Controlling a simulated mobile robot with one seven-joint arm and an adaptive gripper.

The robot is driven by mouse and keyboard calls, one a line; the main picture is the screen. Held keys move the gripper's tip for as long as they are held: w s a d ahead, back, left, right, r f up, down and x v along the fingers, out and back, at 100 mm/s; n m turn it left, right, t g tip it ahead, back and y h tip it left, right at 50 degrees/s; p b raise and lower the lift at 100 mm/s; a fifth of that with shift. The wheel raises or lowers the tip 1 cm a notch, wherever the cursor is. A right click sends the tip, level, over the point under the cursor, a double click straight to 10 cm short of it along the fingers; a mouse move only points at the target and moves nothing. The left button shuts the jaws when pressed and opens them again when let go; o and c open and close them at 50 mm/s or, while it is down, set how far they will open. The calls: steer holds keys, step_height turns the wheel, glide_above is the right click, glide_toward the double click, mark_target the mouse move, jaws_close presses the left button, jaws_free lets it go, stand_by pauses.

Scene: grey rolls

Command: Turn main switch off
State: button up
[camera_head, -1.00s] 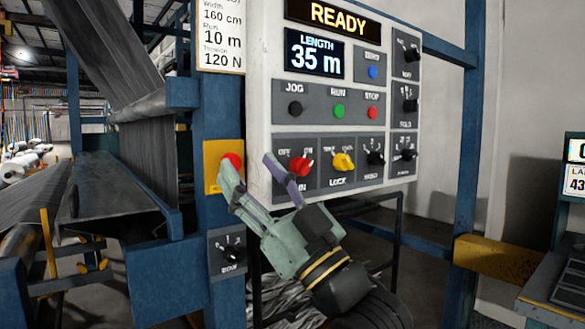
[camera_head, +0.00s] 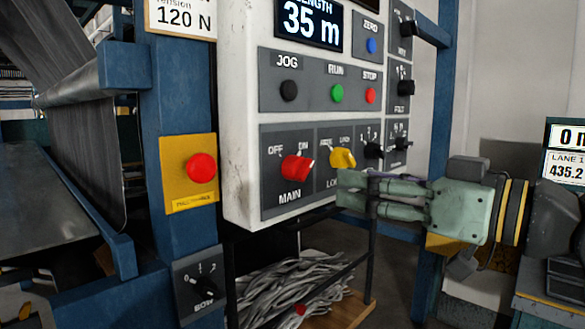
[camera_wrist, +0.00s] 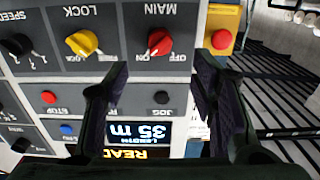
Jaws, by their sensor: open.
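The red main switch (camera_head: 297,167) sits on the lower left of the white control panel, above the word MAIN, between the labels OFF and ON. Its knob points to the right, toward ON. In the wrist view, which is upside down, the main switch (camera_wrist: 159,42) shows ahead of and between my open fingers. My gripper (camera_head: 345,190) is to the right of the switch in the head view, in front of the panel's lower edge below the yellow lock knob. Its fingers point left and touch nothing that I can make out. The wrist view shows the gripper (camera_wrist: 158,75) open and empty.
The yellow lock knob (camera_head: 342,158) is right beside the main switch. Jog, run and stop buttons (camera_head: 338,93) are above. A red emergency button (camera_head: 201,167) on a yellow plate is to the left. A bow selector (camera_head: 205,285) is lower left.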

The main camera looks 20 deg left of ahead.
mark_target(308, 172)
steer(key=p+x, duration=0.2)
steer(key=x, duration=0.8)
steer(key=shift+w+a, duration=0.15)
steer(key=shift+a, duration=0.1)
steer(key=shift+c, duration=0.3)
steer(key=c, duration=1.1)
